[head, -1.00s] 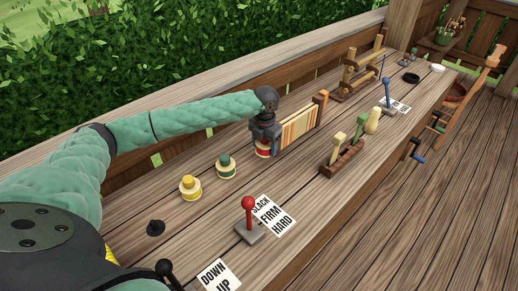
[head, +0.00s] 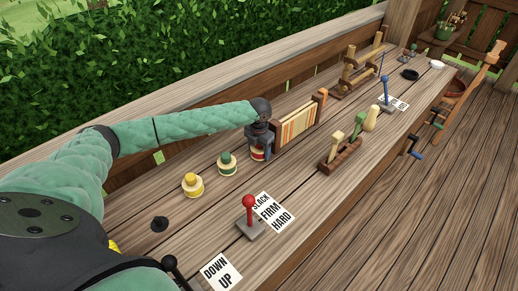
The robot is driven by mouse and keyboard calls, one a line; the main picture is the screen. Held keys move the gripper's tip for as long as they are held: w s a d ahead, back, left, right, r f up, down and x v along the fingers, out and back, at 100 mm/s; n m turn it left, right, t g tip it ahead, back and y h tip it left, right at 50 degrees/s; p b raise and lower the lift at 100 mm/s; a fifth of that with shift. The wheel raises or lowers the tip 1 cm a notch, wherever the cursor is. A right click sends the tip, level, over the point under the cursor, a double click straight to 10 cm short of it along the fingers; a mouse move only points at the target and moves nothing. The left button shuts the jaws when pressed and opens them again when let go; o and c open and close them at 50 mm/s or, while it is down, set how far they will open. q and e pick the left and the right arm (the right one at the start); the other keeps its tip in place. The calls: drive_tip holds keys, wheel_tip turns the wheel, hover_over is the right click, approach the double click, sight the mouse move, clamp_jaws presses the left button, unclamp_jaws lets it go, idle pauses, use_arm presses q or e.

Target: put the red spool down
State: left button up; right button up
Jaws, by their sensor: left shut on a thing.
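The red spool (head: 258,154), red with cream rims, is in the jaws of my left gripper (head: 260,143). The gripper points down over the wooden bench and is shut on the spool, hiding its top. The spool is upright and at or just above the planks; I cannot tell whether it touches. A green spool (head: 228,164) and a yellow spool (head: 193,186) stand upright to its left, in a rough row with it. My right gripper is not in view.
A striped framed panel (head: 298,124) stands just right of the gripper. A red-knobbed lever (head: 249,218) with a label card (head: 270,211) is nearer. A wooden block with pegs (head: 341,154) is to the right. Bare planks (head: 225,195) lie in front of the spools.

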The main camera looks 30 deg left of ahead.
use_arm(q)
drive_tip(key=shift+f, duration=0.1)
drive_tip(key=o, duration=1)
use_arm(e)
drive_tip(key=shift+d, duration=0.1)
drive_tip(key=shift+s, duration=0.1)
use_arm(q)
drive_tip(key=shift+r, duration=0.4)
wheel_tip(320, 180, up, 2)
drive_tip(key=shift+w+r+b, duration=0.1)
drive_tip(key=shift+r+b, duration=0.1)
drive_tip(key=shift+b, duration=0.5)
wheel_tip(320, 180, up, 8)
drive_tip(key=shift+r+b, duration=0.1)
drive_tip(key=shift+b, duration=1.05)
drive_tip(key=shift+r, duration=0.45)
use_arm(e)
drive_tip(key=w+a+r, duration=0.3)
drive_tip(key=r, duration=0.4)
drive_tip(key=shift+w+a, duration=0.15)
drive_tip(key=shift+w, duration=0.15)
